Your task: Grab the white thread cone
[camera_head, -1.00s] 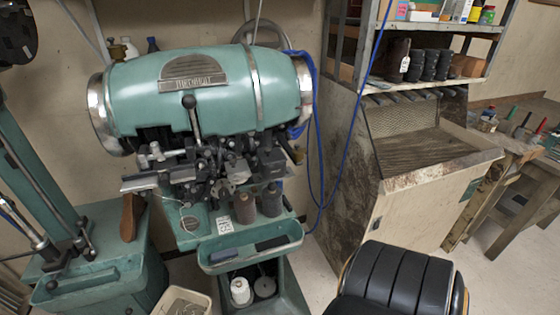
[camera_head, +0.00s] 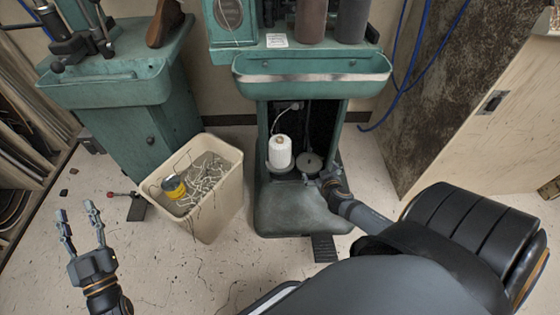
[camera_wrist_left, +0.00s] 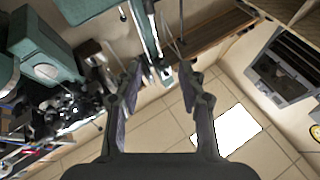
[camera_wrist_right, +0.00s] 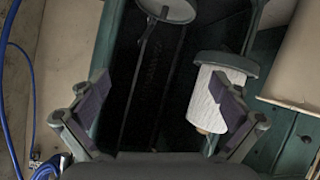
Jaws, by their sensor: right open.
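The white thread cone (camera_head: 280,152) stands upright on a round holder in the open recess of the green machine's pedestal (camera_head: 290,205). It also shows in the right wrist view (camera_wrist_right: 205,100), partly hidden by one finger. An empty round holder (camera_head: 309,161) is just right of the cone in the head view. My right gripper (camera_head: 327,178) is open at the recess, right of and a little below the cone; the right wrist view shows its spread fingers (camera_wrist_right: 162,85) with nothing between them. My left gripper (camera_head: 77,218) is open and empty over the floor at the left.
A cream bin (camera_head: 215,205) with thread scraps and a yellow can stands left of the pedestal. A green tray (camera_head: 310,68) and dark spools (camera_head: 311,18) are above the recess. A wooden cabinet (camera_head: 480,110) stands right. The floor between bin and left gripper is mostly clear.

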